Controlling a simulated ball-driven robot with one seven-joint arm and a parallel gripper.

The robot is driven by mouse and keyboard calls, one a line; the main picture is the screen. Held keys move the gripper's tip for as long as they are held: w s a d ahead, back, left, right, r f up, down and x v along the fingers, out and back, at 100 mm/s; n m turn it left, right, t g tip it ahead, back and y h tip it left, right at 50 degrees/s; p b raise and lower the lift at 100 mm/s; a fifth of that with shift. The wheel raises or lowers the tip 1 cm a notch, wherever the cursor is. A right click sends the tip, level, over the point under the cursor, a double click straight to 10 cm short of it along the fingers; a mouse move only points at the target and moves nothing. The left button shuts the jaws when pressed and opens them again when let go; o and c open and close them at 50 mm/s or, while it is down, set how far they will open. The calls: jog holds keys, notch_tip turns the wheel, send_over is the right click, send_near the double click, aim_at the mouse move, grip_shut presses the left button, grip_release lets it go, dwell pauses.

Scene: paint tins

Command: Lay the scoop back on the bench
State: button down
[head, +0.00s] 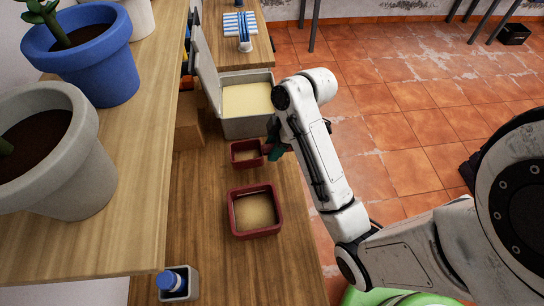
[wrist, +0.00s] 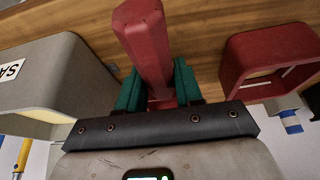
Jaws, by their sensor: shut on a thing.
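The red scoop (head: 234,160) is over the bench (head: 206,205) between the grey sand bin (head: 245,127) and a larger red box. I cannot tell whether the scoop touches the bench. The grey bin, its label partly cut off, also shows here (wrist: 60,65).
The red box (head: 233,220) of sand stands in front of the scoop. A shelf (head: 135,190) with plant pots overhangs the bench's left side. Bare wood lies around the red box.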

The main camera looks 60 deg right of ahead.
jog(key=shift+w+d+f+b, duration=0.1)
jog(key=shift+w+f+b, duration=0.15)
jog(key=shift+f+b, duration=0.15)
jog(key=shift+w+f, duration=0.15)
jog(key=shift+f, duration=1.25)
jog(key=c, duration=0.7)
grip_release()
jog(key=shift+c, duration=0.2)
jog(key=shift+f+b, duration=0.35)
jog(key=shift+b, duration=0.55)
jog(key=p+v, duration=0.8)
jog(key=v, duration=0.1)
jog(key=shift+w+d+r, duration=0.1)
jog(key=shift+r, duration=0.15)
jog(key=shift+p+v, duration=0.85)
jog(key=shift+p, duration=0.2)
